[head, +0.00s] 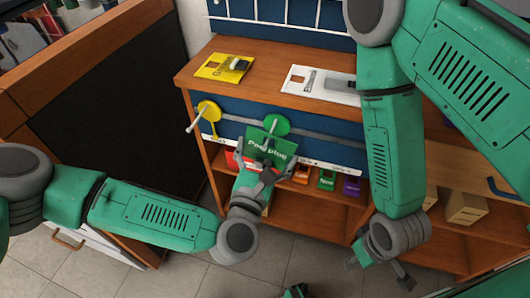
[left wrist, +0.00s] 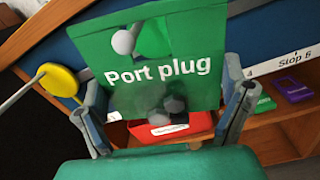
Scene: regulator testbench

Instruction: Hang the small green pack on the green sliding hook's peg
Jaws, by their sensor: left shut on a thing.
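The small green pack (head: 272,150), lettered "Port plug", is upright in my left gripper (head: 260,172). In the left wrist view the pack (left wrist: 160,72) stands between the two fingers (left wrist: 165,112), with dark plugs showing low on it. The green sliding hook (head: 276,123) is on the rail just behind the pack's top edge. In the left wrist view, the hook's green disc (left wrist: 153,40) and pale round peg end (left wrist: 123,42) show at the pack's top opening. I cannot tell whether the peg passes through it. My right gripper (head: 380,268) hangs low at right, its opening unclear.
A yellow hook (head: 208,110) with its peg is left on the same rail. A yellow card (head: 224,67) and a white card (head: 312,84) lie on the bench top. Below the rail, a red container (left wrist: 170,128) and several coloured packs sit on the shelf.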

